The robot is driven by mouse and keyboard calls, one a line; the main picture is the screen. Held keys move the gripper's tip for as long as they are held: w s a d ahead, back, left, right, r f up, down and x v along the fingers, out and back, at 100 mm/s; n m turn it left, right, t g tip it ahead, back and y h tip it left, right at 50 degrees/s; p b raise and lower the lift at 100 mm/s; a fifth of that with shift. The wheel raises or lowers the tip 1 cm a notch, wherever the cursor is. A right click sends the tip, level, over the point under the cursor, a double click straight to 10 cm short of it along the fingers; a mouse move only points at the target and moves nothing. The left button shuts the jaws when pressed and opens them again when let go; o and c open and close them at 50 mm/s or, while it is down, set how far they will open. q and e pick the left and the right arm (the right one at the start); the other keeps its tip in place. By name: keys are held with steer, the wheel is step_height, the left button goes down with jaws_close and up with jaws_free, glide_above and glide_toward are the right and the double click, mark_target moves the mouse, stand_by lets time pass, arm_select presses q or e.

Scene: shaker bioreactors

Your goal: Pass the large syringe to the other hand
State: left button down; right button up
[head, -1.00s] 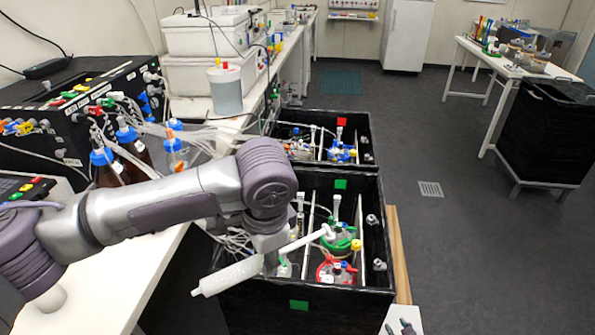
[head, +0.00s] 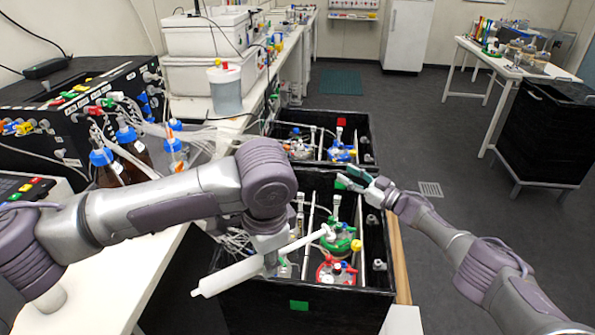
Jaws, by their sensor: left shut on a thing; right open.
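The large white syringe (head: 229,278) is held in front of the near black box, tilted with its thick barrel end low on the left and its thin plunger end up on the right. My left gripper (head: 270,264) is shut on it around the middle; the fingers are mostly hidden by my wrist. My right gripper (head: 354,178) is open and empty over the back right part of the near box, to the right of and beyond the syringe, clearly apart from it.
The near black shaker box (head: 265,318) holds vessels with a green cap (head: 343,240) and a red cap (head: 336,270) below the syringe. A second black box (head: 358,128) stands behind. Brown bottles (head: 133,145) and tubing crowd the left bench.

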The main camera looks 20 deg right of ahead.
arm_select(q)
steer(key=shift+d, duration=0.1)
arm_select(e)
steer(key=s+a+r+n+g+y, duration=0.1)
steer(key=a+r+n+g+y, duration=0.25)
steer(key=a+r, duration=0.4)
steer(key=s+a+r+n+g+y, duration=0.1)
steer(key=a+r+n+g+y, duration=0.3)
steer(key=a, duration=0.6)
steer(key=s+a+r+n+g+h, duration=0.4)
steer(key=s+a+r+n+g, duration=0.15)
steer(key=s+a+g, duration=0.4)
steer(key=s+a+n+g+h, duration=0.2)
steer(key=s+a+g+h, duration=0.1)
steer(key=s+h, duration=0.25)
arm_select(q)
steer(key=shift+s, duration=0.1)
arm_select(e)
steer(key=s+d+r+m+h, duration=0.2)
steer(key=s+d+r+h, duration=0.15)
steer(key=d+h, duration=0.6)
steer(key=x, duration=1.2)
steer(key=shift+f, duration=0.15)
steer(key=shift+d+h, duration=0.1)
steer(key=shift+h, duration=0.15)
